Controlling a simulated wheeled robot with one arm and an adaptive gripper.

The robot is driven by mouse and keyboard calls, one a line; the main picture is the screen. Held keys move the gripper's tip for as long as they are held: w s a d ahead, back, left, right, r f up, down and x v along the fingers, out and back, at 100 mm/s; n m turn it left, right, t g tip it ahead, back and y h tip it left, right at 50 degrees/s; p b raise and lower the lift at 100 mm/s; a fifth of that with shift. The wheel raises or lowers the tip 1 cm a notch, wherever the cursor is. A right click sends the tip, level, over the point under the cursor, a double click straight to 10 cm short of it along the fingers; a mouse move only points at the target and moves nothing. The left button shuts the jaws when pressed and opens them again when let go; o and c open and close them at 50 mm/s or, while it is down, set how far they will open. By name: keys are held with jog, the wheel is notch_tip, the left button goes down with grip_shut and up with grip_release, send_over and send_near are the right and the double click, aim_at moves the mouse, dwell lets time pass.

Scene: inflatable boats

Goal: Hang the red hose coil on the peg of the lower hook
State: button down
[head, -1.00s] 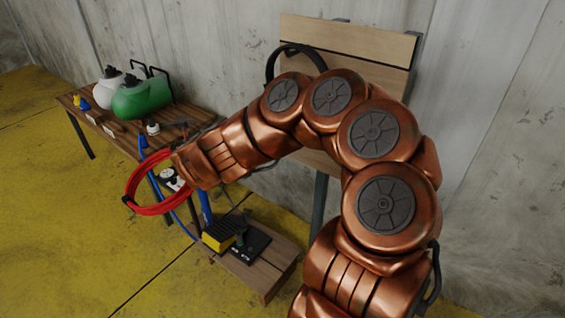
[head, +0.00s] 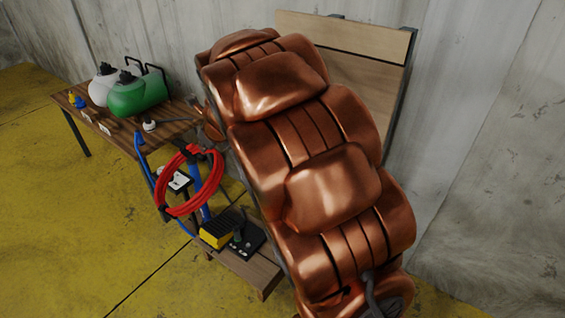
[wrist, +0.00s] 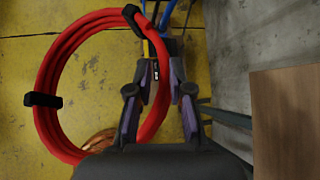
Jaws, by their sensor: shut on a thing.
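The red hose coil (head: 217,176) hangs in the air in the head view, left of my arm and in front of the workbench. Black bands tie it. In the wrist view the coil (wrist: 48,75) fills the left side, and its right side passes between the fingers of my gripper (wrist: 161,75), which is shut on it. In the head view my gripper is mostly hidden by my arm. The wooden board (head: 345,65) stands against the wall behind my arm. No hook or peg can be made out; my arm covers much of the board.
A workbench (head: 112,128) at the left bears a white tank (head: 101,90), a green tank (head: 138,96) and small parts. A low wooden stand (head: 262,272) with a yellow and black pump (head: 217,232) is below the coil. Yellow floor is open at the left front.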

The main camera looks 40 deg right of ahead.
jog(key=s+d+f+n+g+p, duration=0.1)
jog(key=s+d+f+n+g, duration=0.2)
jog(key=s+d+n, duration=1.2)
jog(key=w+d+f+m+b, duration=0.1)
jog(key=w+d+f, duration=0.2)
jog(key=d, duration=1)
jog(key=shift+d+f+m, duration=0.35)
jog(key=shift+f+m, duration=0.05)
jog(key=shift+f, duration=0.3)
dwell(2.0)
dwell(0.4)
jog(key=c, duration=0.9)
grip_release()
jog(key=shift+d+r, duration=0.1)
jog(key=shift+c, duration=0.2)
